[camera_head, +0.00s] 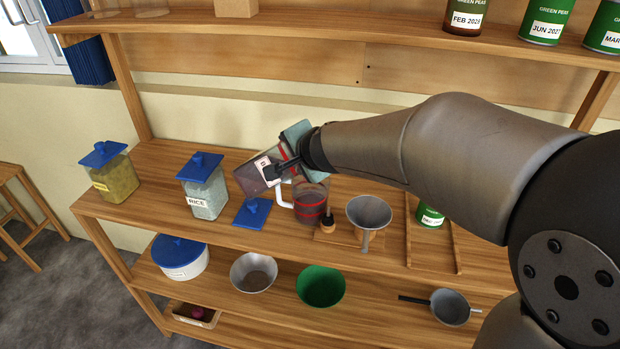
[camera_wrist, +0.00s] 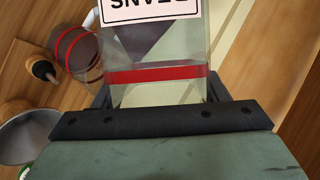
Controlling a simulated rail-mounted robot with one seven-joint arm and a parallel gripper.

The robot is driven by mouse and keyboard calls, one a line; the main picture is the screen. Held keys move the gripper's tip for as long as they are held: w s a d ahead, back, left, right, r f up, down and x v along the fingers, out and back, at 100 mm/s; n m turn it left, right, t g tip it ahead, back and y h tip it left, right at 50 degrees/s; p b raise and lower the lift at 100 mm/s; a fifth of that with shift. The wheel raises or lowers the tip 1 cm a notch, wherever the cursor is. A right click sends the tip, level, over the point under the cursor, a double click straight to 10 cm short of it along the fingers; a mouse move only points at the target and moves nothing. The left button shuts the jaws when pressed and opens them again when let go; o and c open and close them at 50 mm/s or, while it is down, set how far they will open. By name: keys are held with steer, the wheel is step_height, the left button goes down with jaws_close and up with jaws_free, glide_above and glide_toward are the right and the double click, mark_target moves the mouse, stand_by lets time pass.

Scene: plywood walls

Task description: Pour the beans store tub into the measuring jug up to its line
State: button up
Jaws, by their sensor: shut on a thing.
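My gripper (camera_head: 287,160) is shut on the clear beans store tub (camera_head: 252,176), which is tilted at the measuring jug. In the wrist view the tub (camera_wrist: 190,50) shows its BEANS label upside down, a red band and a dark patch inside. The clear measuring jug (camera_head: 312,188) stands upright on the upper shelf board with its white handle to the left. It has red bands and dark contents; it also shows in the wrist view (camera_wrist: 82,52). I cannot tell the fill level against the line. The tub's mouth is partly hidden, and no falling beans are clearly visible.
A blue lid (camera_head: 253,212) lies left of the jug. The rice tub (camera_head: 206,193) and a yellow-filled tub (camera_head: 116,178) stand further left. Bowls stand below.

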steer(key=shift+w+d+r+m+y+b, duration=0.15)
steer(key=shift+d+m+y+b, duration=0.25)
steer(key=shift+b, duration=0.5)
steer(key=shift+w+d+r+m+y+b, duration=0.1)
steer(key=shift+d+r+m+y+b, duration=0.15)
steer(key=shift+y+b, duration=0.45)
stand_by(2.3)
